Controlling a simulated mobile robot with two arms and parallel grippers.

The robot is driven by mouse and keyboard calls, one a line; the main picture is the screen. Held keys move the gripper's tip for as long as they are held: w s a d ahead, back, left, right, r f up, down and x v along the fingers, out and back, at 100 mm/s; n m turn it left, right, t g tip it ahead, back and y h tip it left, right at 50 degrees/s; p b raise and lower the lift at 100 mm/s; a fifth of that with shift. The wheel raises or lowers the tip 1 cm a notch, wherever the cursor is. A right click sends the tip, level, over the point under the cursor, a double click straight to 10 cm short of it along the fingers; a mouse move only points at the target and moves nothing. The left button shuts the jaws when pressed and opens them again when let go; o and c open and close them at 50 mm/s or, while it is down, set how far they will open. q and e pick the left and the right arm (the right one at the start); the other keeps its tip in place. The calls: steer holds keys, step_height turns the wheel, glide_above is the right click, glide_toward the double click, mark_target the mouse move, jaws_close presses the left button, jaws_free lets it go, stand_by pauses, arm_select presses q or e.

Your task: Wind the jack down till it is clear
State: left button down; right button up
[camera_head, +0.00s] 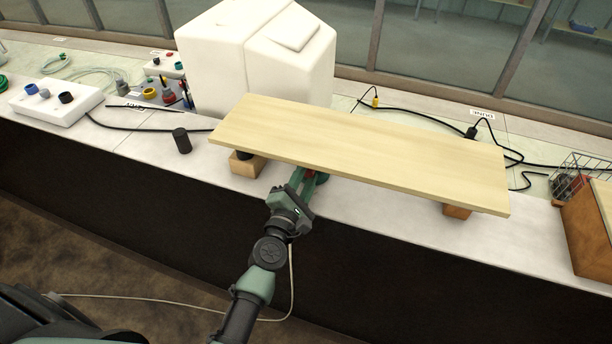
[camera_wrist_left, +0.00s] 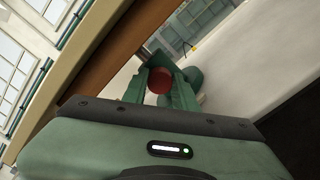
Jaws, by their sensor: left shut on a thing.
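A pale wooden board (camera_head: 360,147) lies across a left wooden block (camera_head: 247,165) and a right wooden block (camera_head: 457,211). A dark piece sits between the left block and the board. My left gripper (camera_head: 310,180) reaches under the board's front edge. In the left wrist view its fingers (camera_wrist_left: 160,78) are shut on a red round knob (camera_wrist_left: 160,81). A green rounded body (camera_wrist_left: 194,77), seemingly the jack, shows just behind the knob. The board hides most of it in the head view. I cannot tell whether the jack's top touches the board. My right gripper is not in view.
White blocks (camera_head: 255,55) stand behind the board. A black cylinder (camera_head: 181,140) stands left of it, near a white control box (camera_head: 57,103). Black cables run behind, and a wire basket (camera_head: 580,175) is at far right. The bench front edge is close below my gripper.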

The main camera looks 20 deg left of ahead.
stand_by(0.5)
arm_select(q)
steer(key=c, duration=1.1)
jaws_free()
steer(key=shift+f, duration=0.1)
